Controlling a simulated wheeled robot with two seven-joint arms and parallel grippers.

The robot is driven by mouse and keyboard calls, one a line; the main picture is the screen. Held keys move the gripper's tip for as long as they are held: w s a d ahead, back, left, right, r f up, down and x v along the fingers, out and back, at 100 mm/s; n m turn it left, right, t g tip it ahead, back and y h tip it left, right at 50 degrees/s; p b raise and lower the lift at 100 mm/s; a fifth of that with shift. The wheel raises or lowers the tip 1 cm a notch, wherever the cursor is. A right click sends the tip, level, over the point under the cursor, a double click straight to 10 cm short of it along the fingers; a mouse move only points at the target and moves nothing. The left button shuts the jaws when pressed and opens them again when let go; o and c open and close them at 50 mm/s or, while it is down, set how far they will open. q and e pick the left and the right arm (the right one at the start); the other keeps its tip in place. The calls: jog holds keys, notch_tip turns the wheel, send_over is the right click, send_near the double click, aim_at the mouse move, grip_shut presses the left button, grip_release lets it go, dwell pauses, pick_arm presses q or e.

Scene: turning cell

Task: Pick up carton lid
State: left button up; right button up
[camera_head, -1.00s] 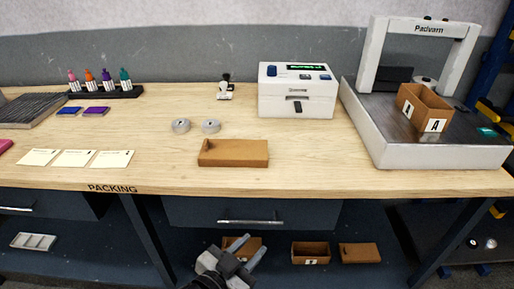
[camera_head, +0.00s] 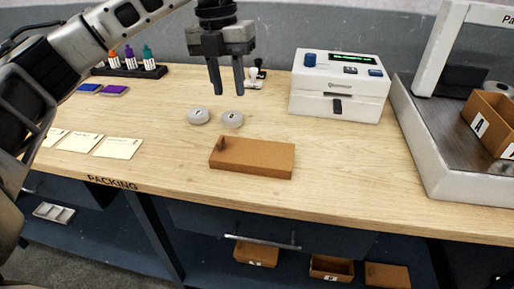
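The carton lid (camera_head: 252,158) is a flat brown rectangle with a small dark notch at its left end. It lies on the wooden packing table near the front edge. My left gripper (camera_head: 227,88) points down above the table, above and behind the lid and apart from it. Its two fingers are apart with nothing between them. My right gripper is not in the picture.
Two grey round discs (camera_head: 215,118) lie just behind the lid. A white label machine (camera_head: 339,86) stands at the back right. An open brown carton (camera_head: 490,122) sits on the grey-white machine (camera_head: 470,186) at right. Cards (camera_head: 118,148) lie at left.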

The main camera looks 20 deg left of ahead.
pick_arm(q)
jog(key=a+r+n+y, duration=0.1)
jog(key=a+r, duration=0.1)
jog(key=a, duration=0.1)
send_over(222, 138)
jog(key=f, duration=0.9)
jog(key=shift+a+f+p, duration=0.2)
jog(key=shift+p, duration=0.15)
jog(key=shift+d+f+p, duration=0.1)
jog(key=shift+f+p, duration=0.55)
jog(key=shift+f, duration=2.5)
grip_shut()
